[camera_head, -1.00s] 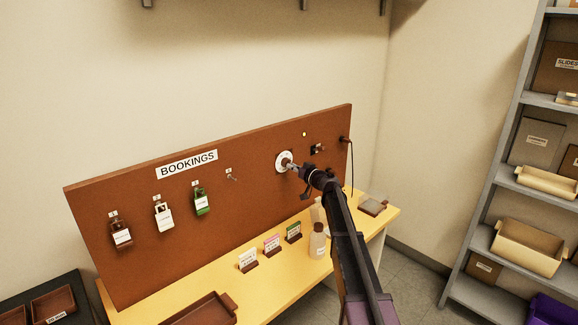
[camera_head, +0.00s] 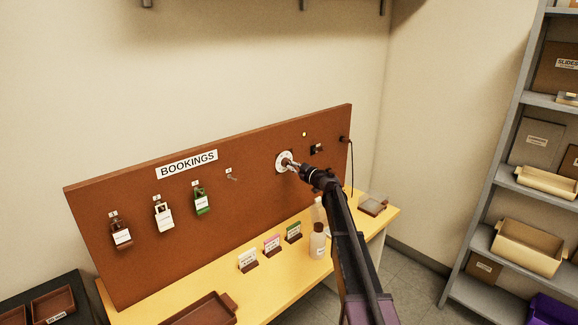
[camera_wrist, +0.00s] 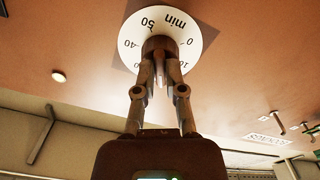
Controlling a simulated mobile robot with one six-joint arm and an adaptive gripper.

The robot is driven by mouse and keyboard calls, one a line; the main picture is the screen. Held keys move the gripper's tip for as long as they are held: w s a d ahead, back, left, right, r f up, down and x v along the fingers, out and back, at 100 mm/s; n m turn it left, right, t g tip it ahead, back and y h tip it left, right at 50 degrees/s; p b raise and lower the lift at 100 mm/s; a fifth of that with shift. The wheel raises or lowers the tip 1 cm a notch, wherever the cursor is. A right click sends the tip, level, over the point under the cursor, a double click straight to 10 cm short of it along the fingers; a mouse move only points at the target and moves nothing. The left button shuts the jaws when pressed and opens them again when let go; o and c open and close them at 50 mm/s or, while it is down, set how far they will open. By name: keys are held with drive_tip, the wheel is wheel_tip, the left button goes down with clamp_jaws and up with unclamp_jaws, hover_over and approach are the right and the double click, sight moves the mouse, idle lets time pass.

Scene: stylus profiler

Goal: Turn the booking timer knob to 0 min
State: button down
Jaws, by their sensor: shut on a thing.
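The booking timer is a round white dial (camera_head: 280,156) on the right half of the brown board. In the wrist view the dial (camera_wrist: 197,25) shows the marks 40, 50, min, 0 and 10. Its brown knob (camera_wrist: 159,45) sits at the dial's centre. My gripper (camera_wrist: 160,64) has one finger on each side of the knob and is shut on it. In the head view my gripper (camera_head: 291,165) reaches the dial from the right front. The fingers cover part of the dial's rim, and I cannot tell which mark the knob points to.
Tagged padlock-like items hang on the board's left under the BOOKINGS sign (camera_head: 187,164). A bottle (camera_head: 318,241) and small card stands (camera_head: 272,244) stand on the yellow bench below my arm. A black fitting (camera_head: 316,149) and a cable (camera_head: 351,165) are right of the dial.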

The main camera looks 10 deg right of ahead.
drive_tip(key=shift+n, duration=1)
drive_tip(key=c, duration=0.9)
unclamp_jaws()
drive_tip(key=shift+f, duration=0.1)
drive_tip(key=shift+a+m, duration=0.1)
drive_tip(key=shift+m, duration=3.9)
